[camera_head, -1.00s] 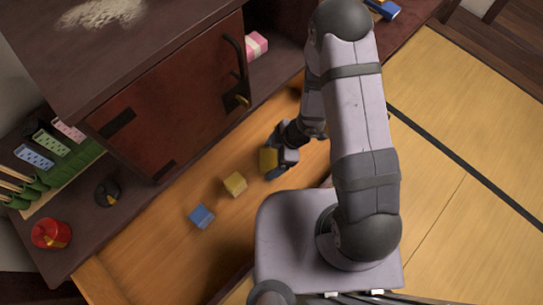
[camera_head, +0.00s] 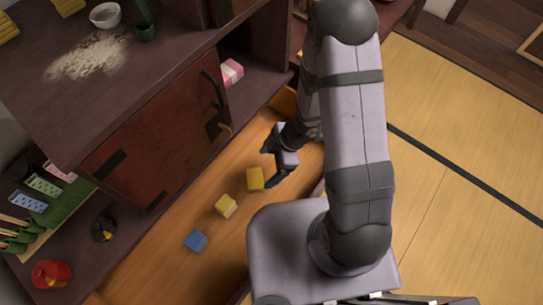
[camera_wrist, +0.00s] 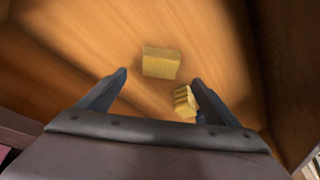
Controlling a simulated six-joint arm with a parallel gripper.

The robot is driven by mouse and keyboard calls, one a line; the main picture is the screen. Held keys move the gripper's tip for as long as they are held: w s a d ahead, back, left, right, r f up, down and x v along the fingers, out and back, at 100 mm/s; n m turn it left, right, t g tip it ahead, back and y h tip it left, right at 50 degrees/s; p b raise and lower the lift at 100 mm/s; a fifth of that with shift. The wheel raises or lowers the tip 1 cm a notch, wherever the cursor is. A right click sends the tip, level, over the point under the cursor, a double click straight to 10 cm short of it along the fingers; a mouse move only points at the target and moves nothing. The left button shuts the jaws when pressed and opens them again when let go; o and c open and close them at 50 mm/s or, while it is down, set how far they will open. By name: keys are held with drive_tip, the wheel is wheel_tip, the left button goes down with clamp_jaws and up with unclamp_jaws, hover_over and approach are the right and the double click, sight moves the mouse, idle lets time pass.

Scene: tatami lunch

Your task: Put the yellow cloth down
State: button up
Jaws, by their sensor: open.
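The yellow cloth (camera_head: 255,179), a small folded block, is on the orange wooden surface (camera_head: 160,258), apart from my gripper's palm and close to its lower fingertip. My gripper (camera_head: 267,168) is open, its fingers spread beside the cloth. A second yellow piece (camera_head: 226,205) lies a little down and left of it. The wrist view shows a plain yellow piece (camera_wrist: 161,62) beyond my open fingers (camera_wrist: 160,80) and a striped yellow piece (camera_wrist: 185,101) partly behind the right finger. I cannot tell for sure which of these is the cloth.
A blue piece (camera_head: 195,240) lies further down-left in the row. A dark red cabinet (camera_head: 158,135) with a handle borders the surface at the upper left. A red object (camera_head: 52,274) and a black ring-like object (camera_head: 104,228) stand on the dark shelf.

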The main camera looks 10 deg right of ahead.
drive_tip(key=w+d+r+m+t+h+p, duration=0.1)
drive_tip(key=w+d+r+m+t+h, duration=0.5)
drive_tip(key=d+r, duration=0.65)
drive_tip(key=s+a+r+m+g+y, duration=0.1)
drive_tip(key=s+r+m+g, duration=0.5)
drive_tip(key=s+m, duration=0.6)
drive_tip(key=shift+a+r+y, duration=0.3)
drive_tip(key=shift+a+r, duration=0.15)
drive_tip(key=shift+r, duration=0.4)
wheel_tip(320, 180, up, 2)
drive_tip(key=shift+p, duration=1)
drive_tip(key=shift+f, duration=0.15)
drive_tip(key=c, duration=0.5)
